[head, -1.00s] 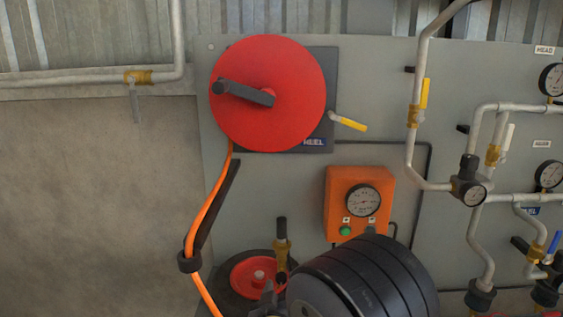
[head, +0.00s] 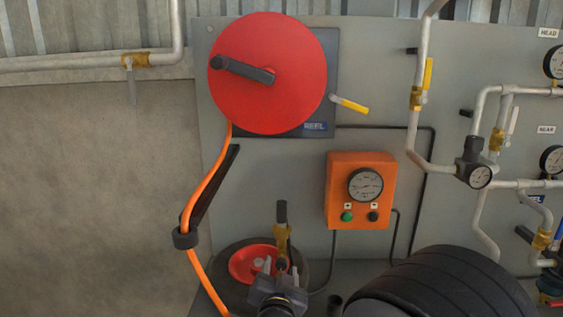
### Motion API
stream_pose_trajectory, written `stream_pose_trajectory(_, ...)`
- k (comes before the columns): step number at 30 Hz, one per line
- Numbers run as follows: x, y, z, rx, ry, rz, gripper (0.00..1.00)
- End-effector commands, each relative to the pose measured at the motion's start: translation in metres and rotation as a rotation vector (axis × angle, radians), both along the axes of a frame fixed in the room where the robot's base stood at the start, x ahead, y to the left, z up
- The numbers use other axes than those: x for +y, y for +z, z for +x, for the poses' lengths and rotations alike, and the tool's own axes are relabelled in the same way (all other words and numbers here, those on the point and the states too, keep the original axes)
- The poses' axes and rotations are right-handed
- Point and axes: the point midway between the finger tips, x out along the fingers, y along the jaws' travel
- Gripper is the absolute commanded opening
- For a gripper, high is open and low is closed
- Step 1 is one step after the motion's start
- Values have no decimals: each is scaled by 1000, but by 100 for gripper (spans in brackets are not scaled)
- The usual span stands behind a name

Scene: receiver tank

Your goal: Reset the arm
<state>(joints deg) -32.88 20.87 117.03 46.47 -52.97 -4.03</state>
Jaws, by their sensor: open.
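My gripper (head: 275,277) is at the bottom middle of the head view, seen from behind. Its fingers are small and point away from me, toward a brass valve (head: 282,240) with a dark upright top and a red round part (head: 253,263) on a dark round base. The jaws are open, and I see nothing held between them. Whether the fingers touch the valve or the red part cannot be told from this angle.
A red hose reel (head: 268,75) with a dark crank is on the grey panel (head: 370,90). Its orange hose (head: 205,190) hangs down through a dark guide (head: 185,237). An orange gauge box (head: 360,190) is at centre. Pipes and gauges (head: 480,177) stand at right.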

Motion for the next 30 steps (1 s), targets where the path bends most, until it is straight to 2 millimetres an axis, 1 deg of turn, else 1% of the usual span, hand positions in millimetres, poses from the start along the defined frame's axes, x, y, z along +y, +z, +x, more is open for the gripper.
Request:
stream_pose_trajectory(9,-1,-1,0,-11,-1,284,48)
stream_pose_trajectory(15,0,0,0,-16,0,415,48)
stream_pose_trajectory(21,0,0,0,-17,-1,473,48)
stream_pose_trajectory(30,0,1,0,-17,-1,478,48)
